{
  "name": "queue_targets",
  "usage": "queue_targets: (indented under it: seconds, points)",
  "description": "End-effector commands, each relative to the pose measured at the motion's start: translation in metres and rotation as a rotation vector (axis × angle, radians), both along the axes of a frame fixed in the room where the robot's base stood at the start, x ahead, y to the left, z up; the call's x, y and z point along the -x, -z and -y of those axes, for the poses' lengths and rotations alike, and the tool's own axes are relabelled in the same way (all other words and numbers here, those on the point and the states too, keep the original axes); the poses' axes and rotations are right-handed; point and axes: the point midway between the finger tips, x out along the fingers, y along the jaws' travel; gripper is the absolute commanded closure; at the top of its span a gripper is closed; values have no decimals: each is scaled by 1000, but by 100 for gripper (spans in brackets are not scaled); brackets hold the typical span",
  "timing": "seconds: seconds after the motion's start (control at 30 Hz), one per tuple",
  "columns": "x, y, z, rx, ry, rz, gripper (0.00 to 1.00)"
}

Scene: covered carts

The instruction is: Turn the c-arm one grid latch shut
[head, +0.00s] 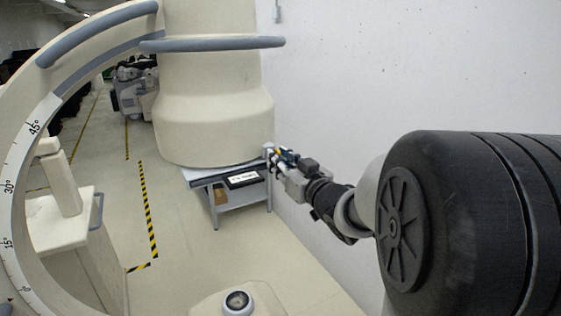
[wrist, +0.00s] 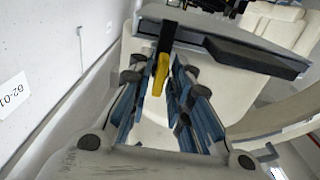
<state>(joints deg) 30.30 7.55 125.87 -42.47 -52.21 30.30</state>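The latch shows in the wrist view as a dark lever with a yellow end (wrist: 160,74), at the near corner of a grey panel (wrist: 222,28) under the cream C-arm housing. It points down toward my gripper. My gripper (wrist: 160,84) has blue-padded fingers, one on each side of the yellow end. They look apart, with a gap beside the lever; light contact cannot be ruled out. In the head view my gripper (head: 279,158) is at the right corner of the panel (head: 198,180) below the cream cylinder (head: 212,120). The latch is too small there to make out clearly.
A white wall (head: 400,70) runs close along the right of my arm. The C-arm's large curved ring (head: 20,165) with degree marks fills the left. Floor with yellow-black tape (head: 148,205) is open to the left.

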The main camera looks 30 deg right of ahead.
Motion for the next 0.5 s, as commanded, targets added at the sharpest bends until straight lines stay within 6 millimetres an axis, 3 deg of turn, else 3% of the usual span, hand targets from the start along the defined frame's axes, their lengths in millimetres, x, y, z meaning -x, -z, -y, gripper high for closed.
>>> queue_targets:
  seconds: [0.1,0.5]
  points:
    - [0,0,0,1,0,-1,72]
    - [7,0,1,2,1,-2,72]
